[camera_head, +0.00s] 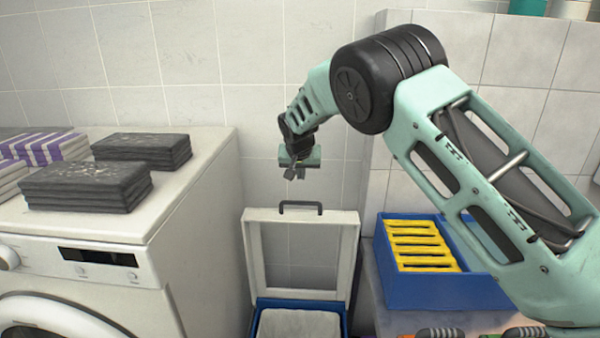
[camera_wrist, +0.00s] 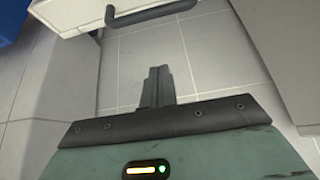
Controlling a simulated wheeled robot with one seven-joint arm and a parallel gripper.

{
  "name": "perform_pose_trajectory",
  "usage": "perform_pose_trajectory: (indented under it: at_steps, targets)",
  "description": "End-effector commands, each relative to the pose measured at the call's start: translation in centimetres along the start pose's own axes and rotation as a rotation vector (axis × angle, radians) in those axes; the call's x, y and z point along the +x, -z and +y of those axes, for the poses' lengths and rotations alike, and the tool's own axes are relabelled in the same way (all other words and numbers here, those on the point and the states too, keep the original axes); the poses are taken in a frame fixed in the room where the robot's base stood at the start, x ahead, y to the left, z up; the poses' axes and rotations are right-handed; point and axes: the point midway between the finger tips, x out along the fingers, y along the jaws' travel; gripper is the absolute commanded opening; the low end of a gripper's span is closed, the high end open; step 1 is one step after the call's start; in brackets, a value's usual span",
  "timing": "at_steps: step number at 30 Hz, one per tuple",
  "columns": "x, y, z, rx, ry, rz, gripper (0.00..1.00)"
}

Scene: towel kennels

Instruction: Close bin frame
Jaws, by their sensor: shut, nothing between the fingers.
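The bin frame (camera_head: 350,258) is a white square frame with a dark handle (camera_head: 300,205) on its top edge. It stands upright, raised at the back of a blue bin (camera_head: 347,320) with a pale liner (camera_head: 300,325) inside. My gripper (camera_head: 292,173) is above and behind the handle, apart from it, pointing down. In the wrist view my gripper (camera_wrist: 157,75) has its fingers together with nothing between them. The frame (camera_wrist: 72,15) and its handle (camera_wrist: 125,18) show at the top of that view, beyond the fingertips.
A white washing machine (camera_head: 130,235) stands left, with folded dark towels (camera_head: 90,183) and striped towels (camera_head: 45,147) on top. A blue box (camera_head: 440,290) with yellow slats (camera_head: 415,240) sits right on a grey surface. The tiled wall (camera_head: 250,60) is behind.

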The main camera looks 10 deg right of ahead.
Motion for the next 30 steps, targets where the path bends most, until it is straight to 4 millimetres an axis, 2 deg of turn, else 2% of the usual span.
perform_pose_trajectory:
  at_steps: [6,14,24,30]
  targets:
    - [3.8,0.1,0.0,-0.001,-0.001,-0.003,0.00]
    - [7.4,0.0,0.0,-0.001,0.000,-0.003,0.00]
    - [6.2,-3.0,-0.1,-0.002,0.001,-0.003,0.00]
    - [6.1,-3.8,-0.1,-0.002,0.001,-0.001,0.00]
